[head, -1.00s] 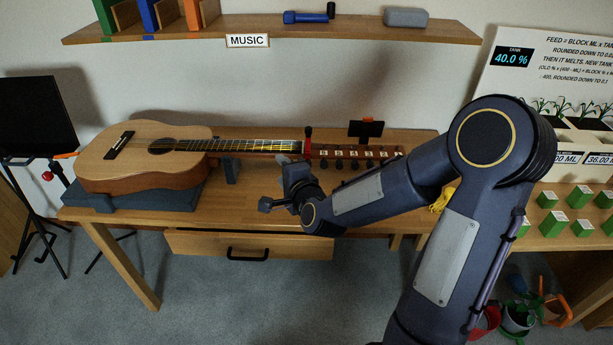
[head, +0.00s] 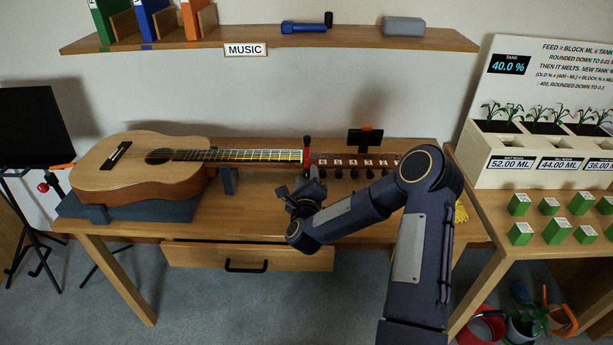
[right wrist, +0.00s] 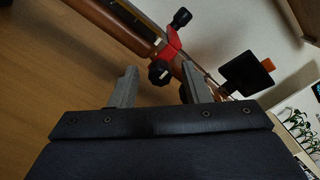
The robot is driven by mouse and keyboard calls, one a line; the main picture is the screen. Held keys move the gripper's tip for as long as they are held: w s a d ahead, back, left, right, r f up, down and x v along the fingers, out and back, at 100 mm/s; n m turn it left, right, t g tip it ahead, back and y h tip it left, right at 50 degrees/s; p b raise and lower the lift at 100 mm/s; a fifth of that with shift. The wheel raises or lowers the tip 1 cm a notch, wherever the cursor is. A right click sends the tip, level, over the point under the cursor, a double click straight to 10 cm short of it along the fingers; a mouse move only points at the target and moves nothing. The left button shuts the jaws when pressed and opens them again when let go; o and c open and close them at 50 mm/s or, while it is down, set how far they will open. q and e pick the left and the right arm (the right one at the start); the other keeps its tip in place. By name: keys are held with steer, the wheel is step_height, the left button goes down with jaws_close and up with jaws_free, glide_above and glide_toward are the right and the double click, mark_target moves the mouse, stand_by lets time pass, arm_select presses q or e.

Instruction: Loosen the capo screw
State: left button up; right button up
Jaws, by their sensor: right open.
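An acoustic guitar (head: 145,172) lies on its back, its neck pointing right. A red capo (head: 306,158) sits across the neck near the headstock; it also shows in the right wrist view (right wrist: 173,43). There the capo's lower black screw knob (right wrist: 159,73), with a white mark, appears between the fingertips; another black knob (right wrist: 182,17) is at the capo's far end. My right gripper (right wrist: 159,84) is open and empty. In the head view it is just in front of the capo, below it in the picture. I cannot tell whether a finger touches the knob. My left gripper is not in view.
The guitar rests on a dark cradle (head: 130,212) and a neck support (head: 229,181) on the wooden table (head: 225,222). A tuner with a black screen (head: 364,140) stands behind the headstock. A drawer (head: 200,256) is below. Green blocks (head: 520,233) are at right.

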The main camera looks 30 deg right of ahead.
steer(key=shift+w+d, duration=0.15)
steer(key=shift+w, duration=0.1)
jaws_close()
